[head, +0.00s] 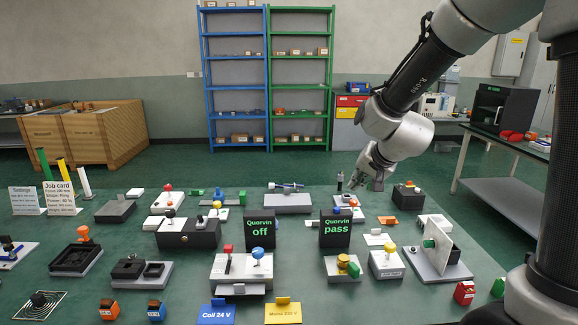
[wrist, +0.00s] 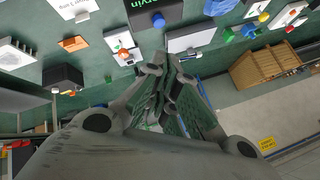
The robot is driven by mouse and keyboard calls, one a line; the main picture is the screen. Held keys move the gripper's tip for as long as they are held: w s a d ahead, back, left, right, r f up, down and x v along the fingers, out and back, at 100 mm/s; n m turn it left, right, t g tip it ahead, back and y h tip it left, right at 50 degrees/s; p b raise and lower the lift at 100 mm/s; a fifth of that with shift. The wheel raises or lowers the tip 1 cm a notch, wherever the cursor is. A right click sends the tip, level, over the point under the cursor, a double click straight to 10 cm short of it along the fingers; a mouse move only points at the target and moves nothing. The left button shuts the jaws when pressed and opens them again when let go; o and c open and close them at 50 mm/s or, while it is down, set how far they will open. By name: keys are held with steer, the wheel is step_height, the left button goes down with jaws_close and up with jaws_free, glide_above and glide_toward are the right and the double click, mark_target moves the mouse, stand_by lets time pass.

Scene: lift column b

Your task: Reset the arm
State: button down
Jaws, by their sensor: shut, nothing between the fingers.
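My arm reaches in from the right in the head view and bends down at the wrist. My gripper (head: 361,182) hangs above the far right part of the green table (head: 205,262). Its fingers are shut with nothing between them. In the wrist view my gripper (wrist: 165,85) points away from the camera, its fingers together, with the table shown tilted beyond it. No object touches the fingers as far as I can see.
Below stand a black "Quorvin pass" box (head: 335,229), a "Quorvin off" box (head: 259,231), a black block (head: 407,196) and an upright plate fixture (head: 438,250). Blue shelves (head: 237,113) and green shelves (head: 301,113) stand behind. The air around my wrist looks clear.

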steer(key=s+d+r+n+g, duration=0.1)
steer(key=s+d+r, duration=0.2)
steer(key=s, duration=0.7)
steer(key=s+d+r+n+g+h, duration=0.1)
steer(key=s+d+r+n, duration=0.1)
steer(key=s+d, duration=0.4)
steer(key=s+d+r+n+g+h, duration=0.1)
steer(key=s+d+r, duration=0.3)
steer(key=s, duration=0.9)
steer(key=shift+s+d+n+g, duration=0.3)
steer(key=shift+s+n, duration=0.1)
steer(key=shift+n, duration=0.3)
